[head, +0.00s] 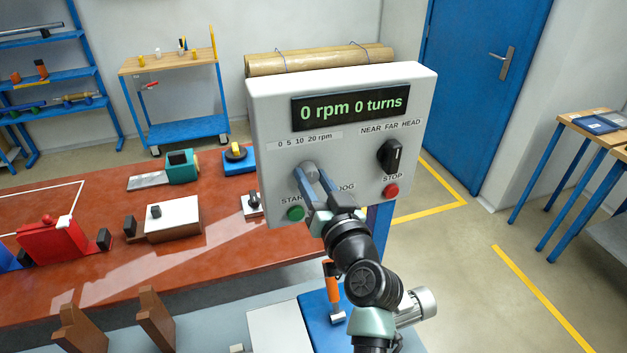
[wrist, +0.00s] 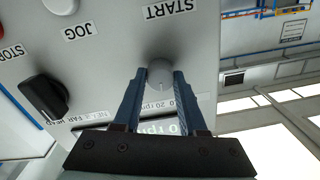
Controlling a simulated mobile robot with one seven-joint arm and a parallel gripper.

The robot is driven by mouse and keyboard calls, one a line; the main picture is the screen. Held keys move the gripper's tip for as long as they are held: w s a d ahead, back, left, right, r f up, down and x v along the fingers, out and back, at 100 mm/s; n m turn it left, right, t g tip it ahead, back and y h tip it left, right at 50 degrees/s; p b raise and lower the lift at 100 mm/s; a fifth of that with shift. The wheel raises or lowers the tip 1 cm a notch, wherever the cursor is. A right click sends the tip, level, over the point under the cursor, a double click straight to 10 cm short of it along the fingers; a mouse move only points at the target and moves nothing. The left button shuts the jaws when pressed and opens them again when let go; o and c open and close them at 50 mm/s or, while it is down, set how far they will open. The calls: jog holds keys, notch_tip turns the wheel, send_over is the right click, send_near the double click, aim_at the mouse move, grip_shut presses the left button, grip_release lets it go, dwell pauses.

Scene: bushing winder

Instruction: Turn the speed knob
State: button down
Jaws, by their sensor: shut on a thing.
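The speed knob (wrist: 160,74) is a round grey knob on the light grey control panel (wrist: 110,60), with a pale mark facing the rpm label in the wrist view. My gripper (wrist: 160,76) has its two blue fingers on either side of the knob, shut on it. In the head view my gripper (head: 313,172) reaches up to the knob (head: 308,166) below the "0 5 10 20 rpm" label. The display (head: 350,107) reads "0 rpm 0 turns". The fingers hide part of the knob and the JOG label.
A black selector (head: 390,156) and a red stop button (head: 391,190) sit to the right. A green start button (head: 295,213) sits just below the fingers. A red-brown bench (head: 100,225) with several devices stands behind at left.

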jog(key=m+b, duration=0.1)
jog(key=m, duration=0.9)
jog(key=shift+m+p, duration=0.35)
jog(key=shift+m, duration=0.05)
jog(key=shift+f, duration=0.1)
jog(key=shift+c, duration=2.3)
grip_release()
jog(key=shift+s, duration=0.1)
